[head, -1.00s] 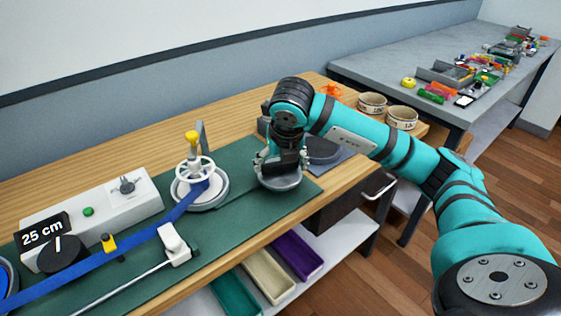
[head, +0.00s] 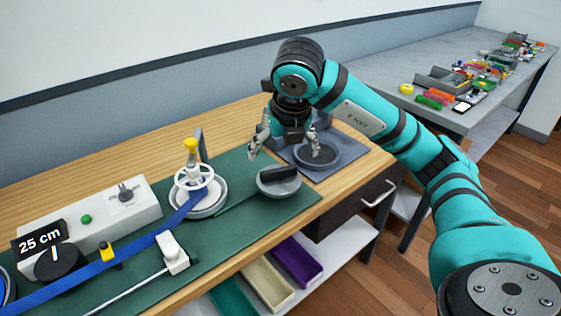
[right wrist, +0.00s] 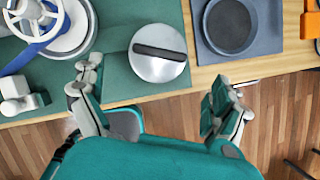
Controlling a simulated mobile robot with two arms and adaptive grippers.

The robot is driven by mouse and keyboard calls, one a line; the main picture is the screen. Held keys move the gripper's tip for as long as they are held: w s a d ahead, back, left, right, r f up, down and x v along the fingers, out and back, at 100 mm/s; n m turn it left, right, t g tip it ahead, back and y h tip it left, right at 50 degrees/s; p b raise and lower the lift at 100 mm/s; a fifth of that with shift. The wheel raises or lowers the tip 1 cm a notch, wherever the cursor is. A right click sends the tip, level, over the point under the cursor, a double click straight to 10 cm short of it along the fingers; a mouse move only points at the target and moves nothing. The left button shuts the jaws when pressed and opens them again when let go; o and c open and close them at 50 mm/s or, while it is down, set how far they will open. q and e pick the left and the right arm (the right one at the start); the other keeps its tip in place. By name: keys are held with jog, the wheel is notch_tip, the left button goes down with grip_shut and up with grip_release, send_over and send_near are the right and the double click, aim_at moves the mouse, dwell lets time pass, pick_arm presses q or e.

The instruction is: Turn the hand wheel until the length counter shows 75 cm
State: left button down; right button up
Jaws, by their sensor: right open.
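The length counter (head: 40,239) reads 25 cm at the left of the head view. The white hand wheel (head: 194,181) with a yellow knob (head: 191,144) stands over a round grey base, with the blue strap (head: 130,248) running to it. It also shows at the top left of the right wrist view (right wrist: 42,22). My right gripper (head: 284,148) is open and empty, above and behind a round metal lid (head: 279,182) with a dark bar handle. The lid also shows in the right wrist view (right wrist: 158,68), apart from the fingers. My left gripper is not in view.
A grey pad with a dark round recess (head: 316,155) lies right of the lid. A white box (head: 120,210) with a green button, a black knob (head: 59,262) and a white slider block (head: 173,253) are on the left. Coloured bins (head: 297,261) sit below.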

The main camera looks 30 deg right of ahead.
jog(key=shift+v, duration=1.4)
dwell(1.0)
